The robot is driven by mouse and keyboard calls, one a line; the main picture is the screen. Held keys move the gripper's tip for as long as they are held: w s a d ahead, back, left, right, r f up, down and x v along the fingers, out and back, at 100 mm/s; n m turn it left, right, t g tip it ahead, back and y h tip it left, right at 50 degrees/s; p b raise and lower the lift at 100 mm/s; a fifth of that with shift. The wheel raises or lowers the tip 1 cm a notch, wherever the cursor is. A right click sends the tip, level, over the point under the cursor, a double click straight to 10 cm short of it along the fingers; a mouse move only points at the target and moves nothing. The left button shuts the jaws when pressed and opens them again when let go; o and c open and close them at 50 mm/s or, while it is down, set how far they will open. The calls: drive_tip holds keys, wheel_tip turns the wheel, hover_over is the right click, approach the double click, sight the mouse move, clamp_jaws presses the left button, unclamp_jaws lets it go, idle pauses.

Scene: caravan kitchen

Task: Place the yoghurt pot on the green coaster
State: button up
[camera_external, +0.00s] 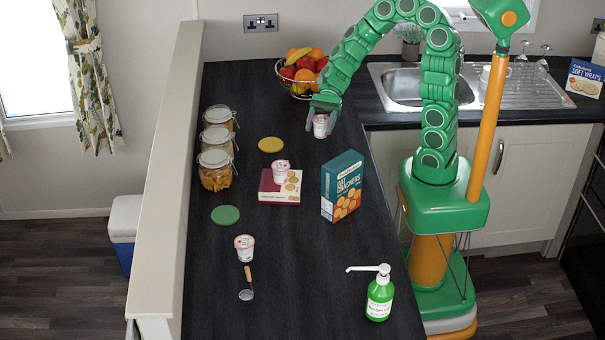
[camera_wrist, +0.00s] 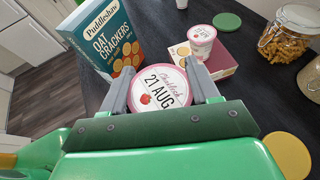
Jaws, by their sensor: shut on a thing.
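My gripper (camera_external: 323,110) is shut on a white yoghurt pot (camera_external: 320,127) near the far right of the dark worktop. In the wrist view its round lid (camera_wrist: 160,90), marked 21 AUG, sits between the two grey fingers. I cannot tell whether its base touches the worktop. A second yoghurt pot (camera_external: 280,170) stands on a flat red box (camera_external: 268,190). A third yoghurt pot (camera_external: 244,248) stands nearer the front. The green coaster (camera_external: 225,215) lies empty at the left; it also shows in the wrist view (camera_wrist: 227,20).
A yellow coaster (camera_external: 271,145) lies empty. An upright oat crackers box (camera_external: 342,186) stands to the right of the red box. Glass jars (camera_external: 216,170) line the left edge.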

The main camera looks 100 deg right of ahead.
drive_tip(key=w+a, duration=0.7)
drive_tip(key=w, duration=0.2)
drive_tip(key=t, duration=0.1)
hover_over(233, 217)
drive_tip(key=shift+m+h, duration=0.3)
drive_tip(key=shift+m, duration=0.1)
drive_tip(key=shift+f, duration=4.95)
drive_tip(key=shift+w+d+f, duration=0.1)
drive_tip(key=shift+f, duration=1.15)
drive_tip(key=shift+f, duration=0.1)
drive_tip(key=o, duration=1.2)
